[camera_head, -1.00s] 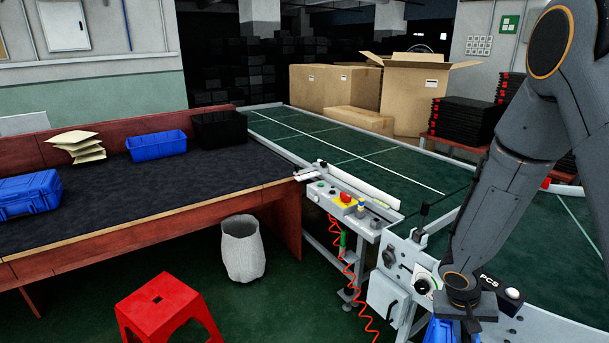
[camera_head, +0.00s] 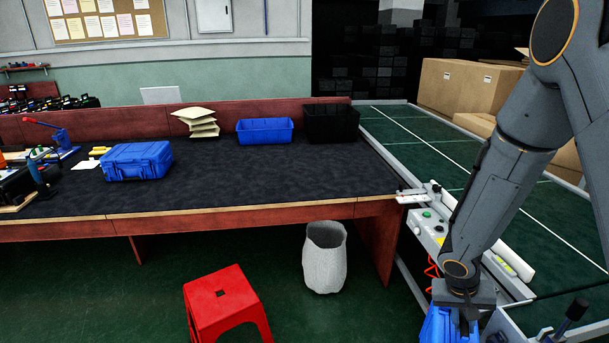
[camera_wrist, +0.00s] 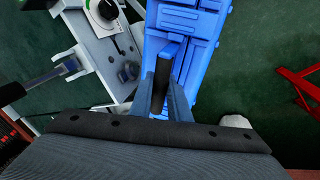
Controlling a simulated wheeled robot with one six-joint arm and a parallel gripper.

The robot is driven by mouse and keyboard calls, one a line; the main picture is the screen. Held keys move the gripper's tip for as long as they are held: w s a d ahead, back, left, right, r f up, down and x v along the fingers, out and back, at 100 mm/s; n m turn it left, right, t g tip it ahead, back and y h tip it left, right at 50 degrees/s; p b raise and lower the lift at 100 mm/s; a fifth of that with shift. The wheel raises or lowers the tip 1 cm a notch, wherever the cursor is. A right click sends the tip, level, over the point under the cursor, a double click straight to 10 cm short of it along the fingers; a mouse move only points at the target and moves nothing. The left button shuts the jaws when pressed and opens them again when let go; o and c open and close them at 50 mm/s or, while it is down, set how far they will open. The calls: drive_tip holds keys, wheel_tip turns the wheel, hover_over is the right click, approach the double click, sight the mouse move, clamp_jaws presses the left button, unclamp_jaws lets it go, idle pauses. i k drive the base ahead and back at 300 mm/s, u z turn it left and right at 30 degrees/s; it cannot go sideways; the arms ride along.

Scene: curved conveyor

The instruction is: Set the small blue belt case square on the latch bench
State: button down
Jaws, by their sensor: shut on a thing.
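My gripper (camera_wrist: 167,88) is shut on the handle of a blue case (camera_wrist: 187,30) in the wrist view. In the head view the held blue case (camera_head: 437,325) hangs under my gripper (camera_head: 465,305) at the bottom right, partly cut off by the picture edge. It is beside the conveyor and in front of the bench, over the floor. The long bench (camera_head: 250,178) has a dark top and a reddish wooden frame. Another blue case (camera_head: 137,161) lies on the bench at the left.
A blue bin (camera_head: 265,131), a black bin (camera_head: 331,123) and stacked pale envelopes (camera_head: 197,122) stand along the bench's back. A red stool (camera_head: 222,300) and a white waste bin (camera_head: 325,258) stand before it. The conveyor (camera_head: 430,155) is at the right. The bench's middle is clear.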

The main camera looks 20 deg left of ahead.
sight(326, 181)
drive_tip(key=u, duration=0.35)
drive_tip(key=i, duration=1.05)
drive_tip(key=u, duration=0.35)
